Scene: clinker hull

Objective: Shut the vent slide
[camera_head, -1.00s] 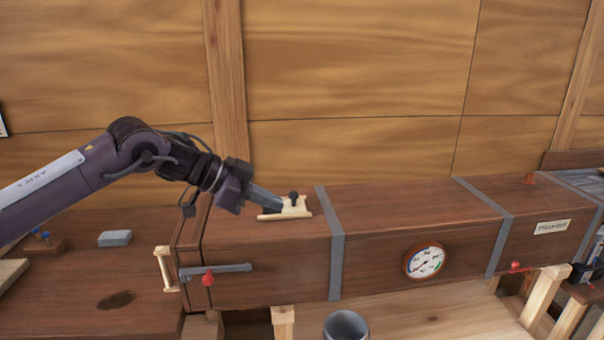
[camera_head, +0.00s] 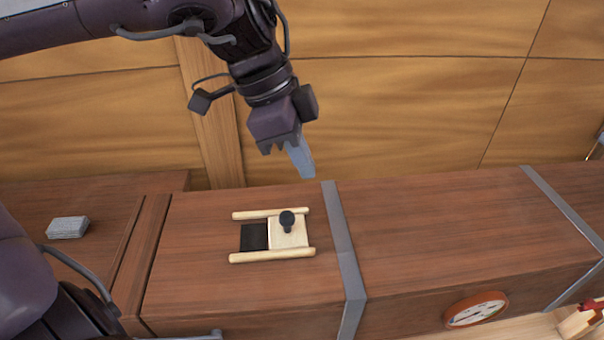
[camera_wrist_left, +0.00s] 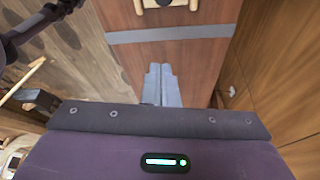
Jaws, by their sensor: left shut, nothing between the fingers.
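The vent slide (camera_head: 290,236) is a small pale panel with a black knob (camera_head: 287,220), set between two pale rails (camera_head: 272,257) on top of the long wooden box (camera_head: 220,290). It sits at the right end of the rails. A dark opening (camera_head: 254,237) shows uncovered to its left. My left gripper (camera_head: 308,174) is shut and empty, pointing down beyond the vent and right of the knob, apart from it. In the left wrist view the shut fingers (camera_wrist_left: 161,70) show, with part of the vent (camera_wrist_left: 166,12) at the top edge. My right gripper is not in view.
A grey metal strap (camera_head: 346,255) crosses the box right of the vent. A round gauge (camera_head: 476,310) is on the box front. A grey block (camera_head: 68,227) lies at the left. A wooden wall (camera_head: 410,110) rises behind. The box top around the vent is clear.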

